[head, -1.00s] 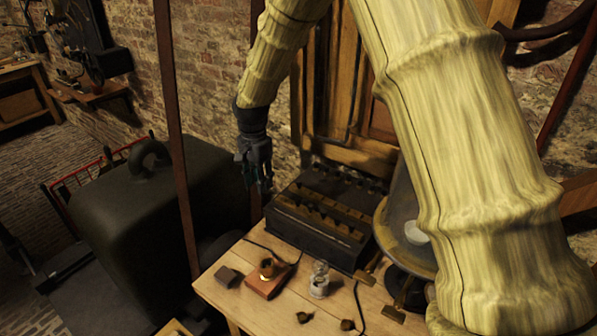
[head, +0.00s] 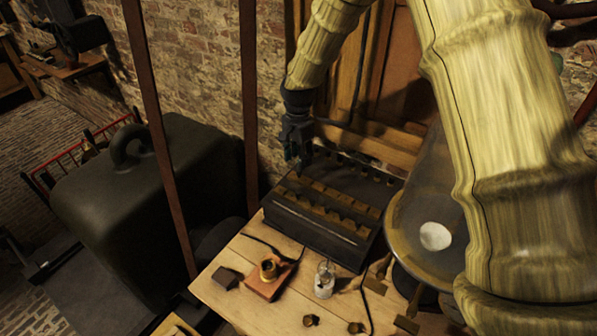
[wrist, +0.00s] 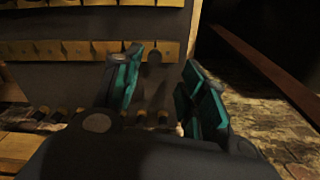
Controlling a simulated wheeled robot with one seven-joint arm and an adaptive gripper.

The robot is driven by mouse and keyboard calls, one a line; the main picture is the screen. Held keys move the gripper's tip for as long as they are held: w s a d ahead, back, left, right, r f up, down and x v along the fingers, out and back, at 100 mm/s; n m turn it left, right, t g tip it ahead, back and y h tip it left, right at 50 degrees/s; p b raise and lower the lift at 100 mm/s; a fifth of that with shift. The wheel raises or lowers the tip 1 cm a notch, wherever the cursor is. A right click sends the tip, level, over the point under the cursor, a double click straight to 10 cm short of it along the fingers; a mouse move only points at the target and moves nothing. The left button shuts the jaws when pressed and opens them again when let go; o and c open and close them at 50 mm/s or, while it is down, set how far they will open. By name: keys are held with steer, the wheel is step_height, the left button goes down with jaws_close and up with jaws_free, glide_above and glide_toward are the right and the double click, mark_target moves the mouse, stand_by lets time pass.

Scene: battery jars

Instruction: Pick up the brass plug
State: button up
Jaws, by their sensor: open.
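Small brass pieces lie on the wooden table in the head view. One short round brass piece (head: 311,320) is near the front, and another (head: 356,328) is by a dark cord. I cannot tell which is the brass plug. A brass fitting (head: 268,269) sits on a reddish block. My gripper (head: 297,165) hangs at the back left of a dark box with brass strips (head: 325,215), well behind the loose brass pieces. In the wrist view its teal-padded fingers (wrist: 163,75) are apart with nothing between them. A row of small pegs (wrist: 75,114) shows beyond them, partly hidden.
A glass jar (head: 324,280) and dark block (head: 228,278) stand on the table (head: 250,310). A large glass vessel (head: 405,225) is right of the box, partly behind my arm. Rusty posts (head: 160,140) and a big dark weight (head: 130,205) are at left.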

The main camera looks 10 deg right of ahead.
mark_target(299, 175)
steer(key=shift+s+f+p, duration=0.1)
steer(key=shift+s+p, duration=0.1)
steer(key=shift+p, duration=0.1)
steer(key=shift+s+f+p, duration=0.15)
steer(key=shift+f+p, duration=0.45)
steer(key=shift+f, duration=0.6)
steer(key=shift+s+f+p, duration=0.15)
steer(key=shift+f+p, duration=0.45)
steer(key=shift+f, duration=0.6)
jaws_close()
